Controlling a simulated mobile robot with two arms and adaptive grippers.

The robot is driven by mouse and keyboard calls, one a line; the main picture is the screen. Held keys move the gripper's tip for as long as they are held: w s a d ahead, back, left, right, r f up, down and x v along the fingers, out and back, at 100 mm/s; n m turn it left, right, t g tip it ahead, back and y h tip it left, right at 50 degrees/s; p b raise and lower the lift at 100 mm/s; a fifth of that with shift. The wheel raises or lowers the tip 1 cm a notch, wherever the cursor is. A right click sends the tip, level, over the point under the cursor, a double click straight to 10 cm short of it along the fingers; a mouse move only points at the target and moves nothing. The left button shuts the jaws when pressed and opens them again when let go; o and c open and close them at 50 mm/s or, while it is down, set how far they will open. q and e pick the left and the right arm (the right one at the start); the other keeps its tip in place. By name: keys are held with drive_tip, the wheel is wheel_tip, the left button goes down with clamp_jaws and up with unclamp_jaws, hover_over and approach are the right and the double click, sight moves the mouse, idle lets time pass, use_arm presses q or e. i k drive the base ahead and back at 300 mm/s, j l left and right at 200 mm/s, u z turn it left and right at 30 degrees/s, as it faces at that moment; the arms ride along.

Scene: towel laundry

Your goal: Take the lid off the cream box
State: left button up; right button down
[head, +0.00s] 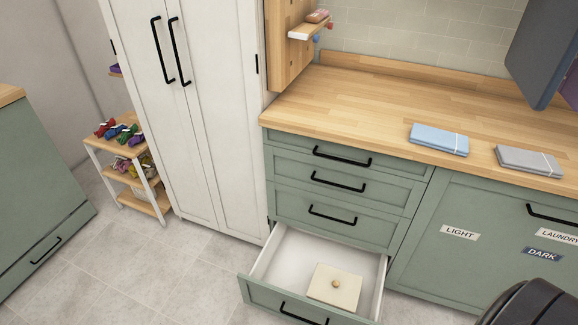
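The cream box (330,294) sits inside the open bottom drawer (283,269), towards its right side. Its flat square lid (344,292) is on top and has a small round wooden knob (336,284) in the middle. The sides of the box are mostly hidden from this high angle. Neither of my grippers is in view.
The drawer stands pulled out from the green cabinet (352,205), under closed drawers. A blue folded towel (439,140) and a grey one (528,161) lie on the wooden counter (370,100). A white wardrobe (205,110) and small shelf (128,160) stand left. Tiled floor (150,260) is clear.

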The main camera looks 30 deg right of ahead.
sight(330, 285)
drive_tip(key=j+z, duration=0.2)
drive_tip(key=z, duration=0.95)
drive_tip(key=i+l, duration=0.35)
drive_tip(key=l, duration=0.25)
